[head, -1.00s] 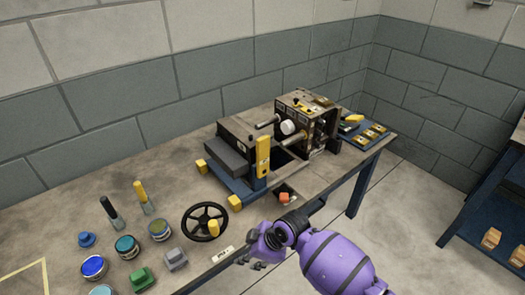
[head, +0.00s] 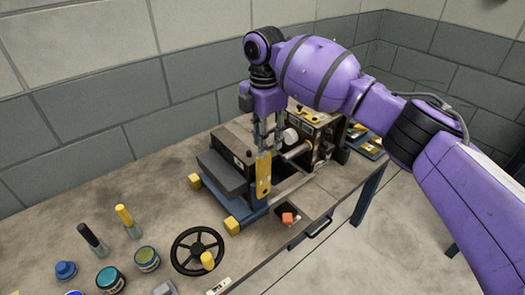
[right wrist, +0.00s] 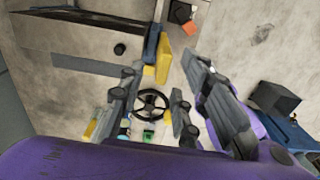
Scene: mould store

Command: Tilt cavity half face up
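The mould stands on the bench in two parts in the head view. An upright block (head: 327,139) with metal pins facing left is on the right, and a dark grey block (head: 222,174) is on the left. I cannot tell which is the cavity half. A yellow upright lever (head: 263,178) stands at the front between them. My right gripper (head: 266,149) points down at the lever's top, fingers apart. In the right wrist view a yellow piece (right wrist: 163,62) lies between the spread fingertips; contact is unclear. My left gripper is not in view.
A black handwheel (head: 199,250) with a yellow knob is on the bench front. An orange button (head: 287,218) sits near the edge. Jars (head: 146,258) and two upright handled tools (head: 128,221) stand at left. The bench left of the mould is mostly clear.

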